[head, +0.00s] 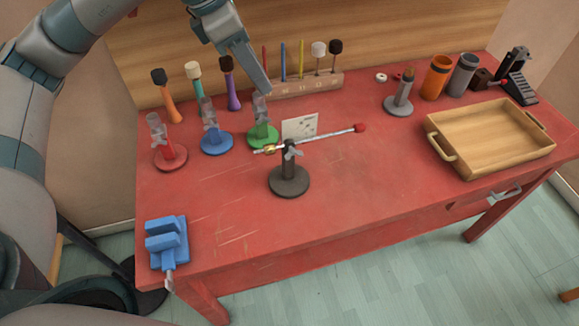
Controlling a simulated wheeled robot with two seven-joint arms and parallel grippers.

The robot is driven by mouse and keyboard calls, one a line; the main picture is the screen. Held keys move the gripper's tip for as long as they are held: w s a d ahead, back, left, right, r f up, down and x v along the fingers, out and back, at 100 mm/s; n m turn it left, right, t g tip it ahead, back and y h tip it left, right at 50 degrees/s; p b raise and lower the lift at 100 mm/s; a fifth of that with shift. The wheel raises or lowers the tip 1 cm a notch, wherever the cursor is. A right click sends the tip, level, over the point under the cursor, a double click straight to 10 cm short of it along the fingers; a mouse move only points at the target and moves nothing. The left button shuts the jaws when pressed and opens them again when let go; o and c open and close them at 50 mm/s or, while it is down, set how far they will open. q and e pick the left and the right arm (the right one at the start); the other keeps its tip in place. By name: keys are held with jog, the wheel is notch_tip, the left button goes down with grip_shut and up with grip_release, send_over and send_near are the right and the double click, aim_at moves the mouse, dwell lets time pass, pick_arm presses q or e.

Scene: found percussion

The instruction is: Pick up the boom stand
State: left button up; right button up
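The boom stand (289,181) is upright near the middle of the red table. It has a round dark base, a short post with a clamp, and a thin silvery boom tilted slightly up to the right, ending in a red tip. My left gripper (258,80) hangs above the back of the table, behind and left of the boom stand and apart from it. Its long grey fingers point down toward the green-based holder (263,138). I cannot tell whether the fingers are parted. My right gripper does not show.
Red (170,158) and blue (216,142) holders stand left of the boom stand, with several mallets behind. A white card (299,126) is behind the boom. A blue vise (167,243) is at front left, a wooden tray (437,148) at right. The front middle of the table (330,220) is clear.

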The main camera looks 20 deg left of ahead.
pick_arm(q)
jog(key=p, duration=0.4)
send_near(287, 121)
notch_tip(287, 121, down, 5)
jog(key=d, duration=0.2)
jog(key=shift+w+d+f, duration=0.2)
jog(key=shift+w+f, duration=0.1)
jog(key=shift+w, duration=0.15)
jog(key=shift+w+d+f+p, duration=0.1)
jog(key=shift+w+f+p, duration=0.3)
jog(key=shift+p, duration=0.5)
jog(key=p+x, duration=0.1)
jog(key=x, duration=0.2)
jog(key=shift+p, duration=0.4)
jog(key=shift+w+f, duration=0.1)
jog(key=shift+f, duration=0.5)
grip_shut()
